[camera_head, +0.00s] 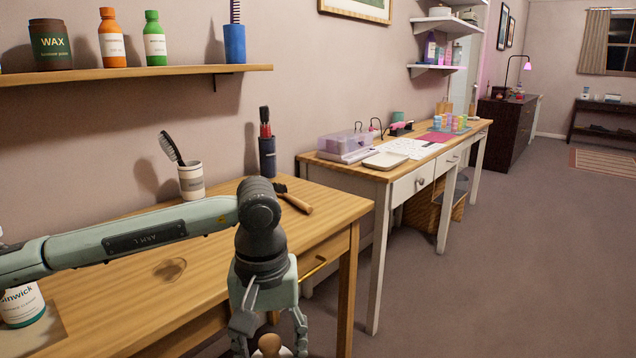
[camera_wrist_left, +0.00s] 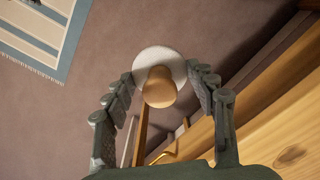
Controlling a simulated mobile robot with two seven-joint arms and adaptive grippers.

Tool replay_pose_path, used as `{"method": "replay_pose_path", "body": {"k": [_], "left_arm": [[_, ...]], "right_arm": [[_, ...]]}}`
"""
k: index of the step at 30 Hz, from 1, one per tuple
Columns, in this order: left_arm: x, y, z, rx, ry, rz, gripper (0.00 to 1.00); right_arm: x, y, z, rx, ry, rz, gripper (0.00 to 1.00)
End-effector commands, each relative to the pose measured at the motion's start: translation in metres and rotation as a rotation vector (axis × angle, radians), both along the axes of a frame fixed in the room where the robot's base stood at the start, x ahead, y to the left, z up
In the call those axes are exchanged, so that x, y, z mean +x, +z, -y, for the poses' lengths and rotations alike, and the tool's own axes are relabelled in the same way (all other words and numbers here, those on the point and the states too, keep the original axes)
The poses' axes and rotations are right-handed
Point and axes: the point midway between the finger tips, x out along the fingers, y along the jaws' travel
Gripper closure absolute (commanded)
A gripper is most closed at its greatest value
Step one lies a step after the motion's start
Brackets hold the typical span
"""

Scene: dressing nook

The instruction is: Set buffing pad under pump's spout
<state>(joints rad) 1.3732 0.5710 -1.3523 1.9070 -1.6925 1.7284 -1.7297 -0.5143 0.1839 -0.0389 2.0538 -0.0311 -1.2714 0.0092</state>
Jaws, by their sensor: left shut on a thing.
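The buffing pad (camera_wrist_left: 175,62) is a white disc with a rounded wooden knob, in the middle of the left wrist view. My left gripper (camera_wrist_left: 168,92) is shut on its knob. In the head view, my left gripper (camera_head: 270,335) points down beside the near table's right end, and the wooden knob (camera_head: 269,344) shows between its fingers at the bottom edge. A white labelled bottle (camera_head: 22,306) stands at the lower left; my arm and the frame edge hide its top, so I cannot see a spout. My right gripper is not in view.
The near wooden table (camera_head: 200,262) has much bare top. A cup with a brush (camera_head: 191,181), a dark holder (camera_head: 267,157) and a wooden-handled brush (camera_head: 296,202) stand or lie toward its back. A shelf (camera_head: 130,73) with bottles hangs above. A second desk (camera_head: 440,150) is beyond.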

Motion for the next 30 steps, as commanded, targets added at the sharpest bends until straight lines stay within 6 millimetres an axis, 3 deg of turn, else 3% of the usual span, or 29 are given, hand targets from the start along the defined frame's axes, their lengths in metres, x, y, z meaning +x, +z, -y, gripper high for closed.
{"method": "replay_pose_path", "body": {"k": [11,17,30], "left_arm": [[-0.011,-0.024,0.008,0.0,-0.355,-0.001,0.68],[-0.002,-0.026,-0.022,0.001,-0.299,0.0,0.68],[0.013,-0.03,-0.115,0.001,-0.105,-0.001,0.68]], "right_arm": [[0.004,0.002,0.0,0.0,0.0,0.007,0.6],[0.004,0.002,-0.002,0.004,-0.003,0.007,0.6],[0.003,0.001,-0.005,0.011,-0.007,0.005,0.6]]}}
